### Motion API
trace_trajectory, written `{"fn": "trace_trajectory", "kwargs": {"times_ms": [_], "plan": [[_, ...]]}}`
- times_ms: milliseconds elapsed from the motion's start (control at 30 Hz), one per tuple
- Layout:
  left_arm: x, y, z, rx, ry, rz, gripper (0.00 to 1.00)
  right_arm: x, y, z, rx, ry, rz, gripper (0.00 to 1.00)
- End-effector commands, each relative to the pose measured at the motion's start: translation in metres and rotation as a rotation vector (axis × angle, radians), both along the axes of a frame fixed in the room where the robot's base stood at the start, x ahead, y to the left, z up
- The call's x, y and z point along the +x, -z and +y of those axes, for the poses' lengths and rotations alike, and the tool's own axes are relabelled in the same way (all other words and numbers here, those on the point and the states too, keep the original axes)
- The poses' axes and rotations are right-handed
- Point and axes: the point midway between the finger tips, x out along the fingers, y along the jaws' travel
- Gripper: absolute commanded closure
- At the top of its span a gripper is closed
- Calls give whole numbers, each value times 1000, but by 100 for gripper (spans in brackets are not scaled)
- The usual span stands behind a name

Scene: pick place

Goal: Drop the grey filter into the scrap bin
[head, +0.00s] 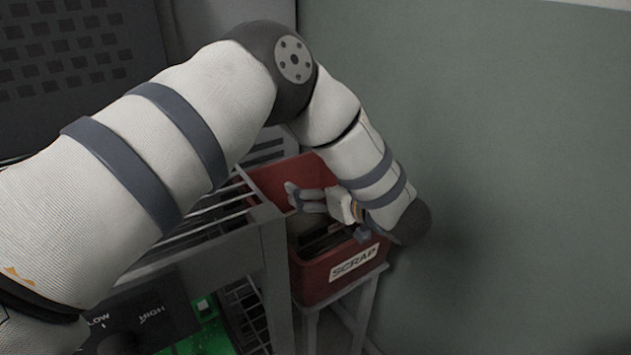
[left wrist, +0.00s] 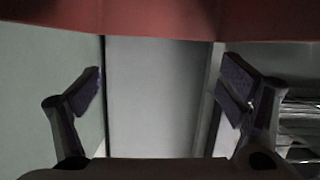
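The red scrap bin (head: 337,276) with a white SCRAP label stands beyond the grey rack, against the wall. Its red wall also crosses the top of the left wrist view (left wrist: 160,18). My left gripper (head: 303,198) is at the bin's opening, with my forearm reaching over from above. In the left wrist view the left gripper (left wrist: 162,85) has its two fingers wide apart, and nothing is held between them. I cannot make out the grey filter for certain; a dim, pale shape inside the bin is partly hidden by the gripper. My right gripper is not in view.
A grey metal rack (head: 272,255) with bars stands directly left of the bin. A dark panel marked LOW and HIGH (head: 130,322) and a green lit area (head: 205,335) are below it. The plain green-grey wall (head: 500,180) is close on the right.

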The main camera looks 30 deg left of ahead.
Motion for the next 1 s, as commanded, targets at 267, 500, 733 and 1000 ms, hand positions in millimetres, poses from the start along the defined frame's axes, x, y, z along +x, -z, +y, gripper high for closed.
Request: {"fn": "trace_trajectory", "kwargs": {"times_ms": [267, 500, 733, 1000], "plan": [[-17, 72, -5, -57, 21, 94, 10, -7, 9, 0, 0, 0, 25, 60], [-38, 30, -52, -34, 17, 58, 10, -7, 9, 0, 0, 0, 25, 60], [-57, -23, -95, -4, 7, -1, 10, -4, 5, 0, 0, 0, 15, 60], [-66, -45, -112, 7, 0, -22, 10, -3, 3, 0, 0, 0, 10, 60]]}}
